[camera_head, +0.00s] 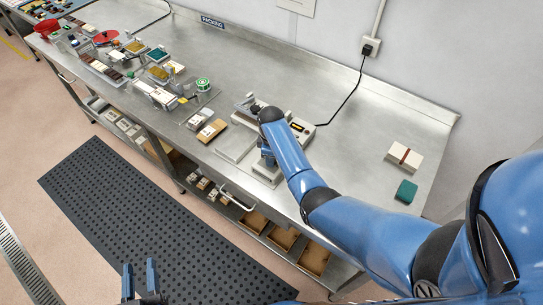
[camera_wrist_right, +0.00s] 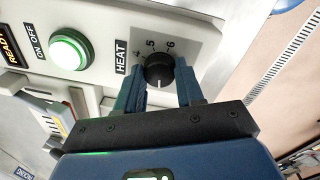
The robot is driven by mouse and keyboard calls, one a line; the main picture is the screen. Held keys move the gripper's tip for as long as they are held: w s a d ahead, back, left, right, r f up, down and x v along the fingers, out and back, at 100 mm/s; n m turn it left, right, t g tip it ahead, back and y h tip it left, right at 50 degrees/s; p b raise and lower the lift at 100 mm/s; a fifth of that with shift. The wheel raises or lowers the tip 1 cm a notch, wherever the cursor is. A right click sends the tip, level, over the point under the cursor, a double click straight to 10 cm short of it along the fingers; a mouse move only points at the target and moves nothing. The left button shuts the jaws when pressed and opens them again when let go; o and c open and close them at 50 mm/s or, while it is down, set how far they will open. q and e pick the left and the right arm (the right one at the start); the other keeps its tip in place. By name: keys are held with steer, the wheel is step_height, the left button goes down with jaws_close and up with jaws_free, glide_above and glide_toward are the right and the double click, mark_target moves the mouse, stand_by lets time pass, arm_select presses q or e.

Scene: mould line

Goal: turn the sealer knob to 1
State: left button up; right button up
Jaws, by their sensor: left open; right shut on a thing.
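The sealer (camera_head: 303,128) stands on the steel bench in the head view, partly covered by my right arm. The right wrist view shows its panel with a black knob (camera_wrist_right: 160,69) beside a HEAT label (camera_wrist_right: 122,56). The numbers 5 and 6 show above the knob; other numbers are hidden or too small to read. A pale mark on the knob points down in the picture, toward my gripper. My right gripper (camera_wrist_right: 161,88) is shut on the knob, a finger at each side. My left gripper (camera_head: 138,280) is open and empty, above the floor mat, away from the bench.
A lit green button (camera_wrist_right: 69,50) with an ON OFF label sits beside the knob. A black cord runs from the sealer to a wall socket (camera_head: 370,46). Trays and boxes crowd the bench's left part. A white box (camera_head: 404,157) and green block (camera_head: 406,191) lie at right.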

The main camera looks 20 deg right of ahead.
steer(key=o, duration=1)
steer(key=shift+o, duration=0.2)
steer(key=shift+r, duration=0.15)
step_height(320, 180, up, 10)
steer(key=b, duration=0.2)
steer(key=shift+s+a+r, duration=0.15)
steer(key=shift+s+r, duration=0.05)
steer(key=shift+r, duration=0.05)
